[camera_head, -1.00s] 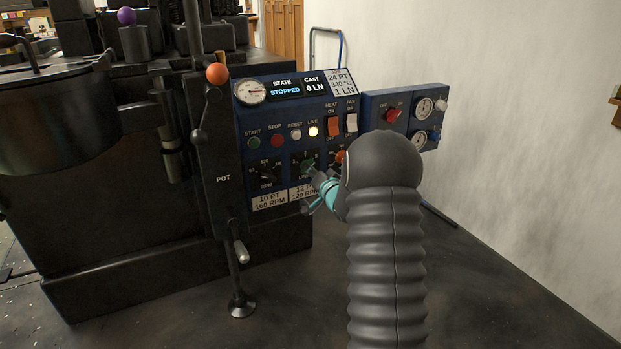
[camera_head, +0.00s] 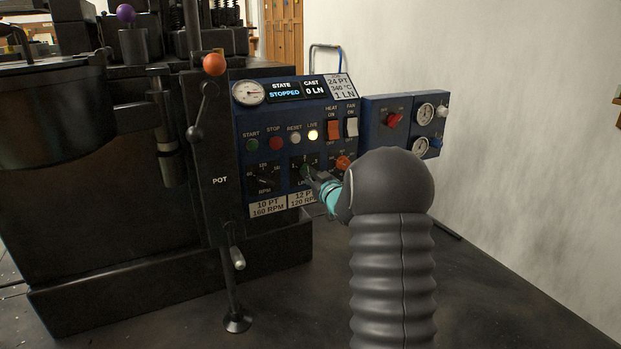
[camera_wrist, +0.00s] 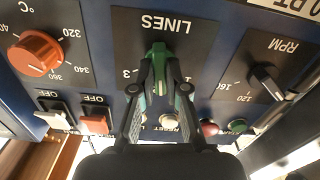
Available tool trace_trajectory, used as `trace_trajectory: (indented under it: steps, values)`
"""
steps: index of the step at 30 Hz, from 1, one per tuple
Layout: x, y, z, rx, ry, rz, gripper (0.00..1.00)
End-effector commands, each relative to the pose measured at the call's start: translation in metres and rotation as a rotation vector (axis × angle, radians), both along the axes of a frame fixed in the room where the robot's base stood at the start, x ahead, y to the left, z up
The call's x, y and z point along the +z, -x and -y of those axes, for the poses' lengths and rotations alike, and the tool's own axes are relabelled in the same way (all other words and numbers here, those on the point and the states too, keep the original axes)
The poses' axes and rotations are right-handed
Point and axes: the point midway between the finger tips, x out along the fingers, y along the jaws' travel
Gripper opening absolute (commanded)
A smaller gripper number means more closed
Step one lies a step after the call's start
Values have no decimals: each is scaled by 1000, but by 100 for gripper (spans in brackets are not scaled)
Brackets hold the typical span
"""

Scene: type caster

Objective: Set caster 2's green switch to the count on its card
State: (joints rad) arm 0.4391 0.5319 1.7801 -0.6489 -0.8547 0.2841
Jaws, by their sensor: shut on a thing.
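The green switch (camera_head: 305,171) sits on a black plate marked LINES on the caster's blue panel. It also shows in the wrist view (camera_wrist: 159,52), where the panel appears upside down, with 3 to the left and 1 to the right. My gripper (camera_wrist: 159,76) is shut on the switch, one finger on each side; it also shows in the head view (camera_head: 312,178). The switch lies roughly straight up and down in the wrist view; the fingers hide its lower end and the 2 mark. The card (camera_head: 341,87) at the panel's top right reads 24 PT, 340 °C, 1 LN.
An orange temperature knob (camera_wrist: 37,54) and a black RPM knob (camera_wrist: 266,82) flank the switch. Push buttons (camera_head: 274,143) and HEAT and FAN rockers (camera_head: 334,127) are above it. Other cards (camera_head: 267,207) hang below. The display (camera_head: 284,91) reads STOPPED, 0 LN.

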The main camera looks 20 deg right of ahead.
Motion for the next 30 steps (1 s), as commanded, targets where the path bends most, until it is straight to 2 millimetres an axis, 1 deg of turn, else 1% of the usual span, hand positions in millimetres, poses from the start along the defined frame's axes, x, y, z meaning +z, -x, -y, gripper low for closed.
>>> trace_trajectory:
  steps: [18,24,30]
  values:
    - [1,0,1,0,571,19,0]
    - [1,0,1,0,718,25,0]
    - [1,0,1,0,817,28,0]
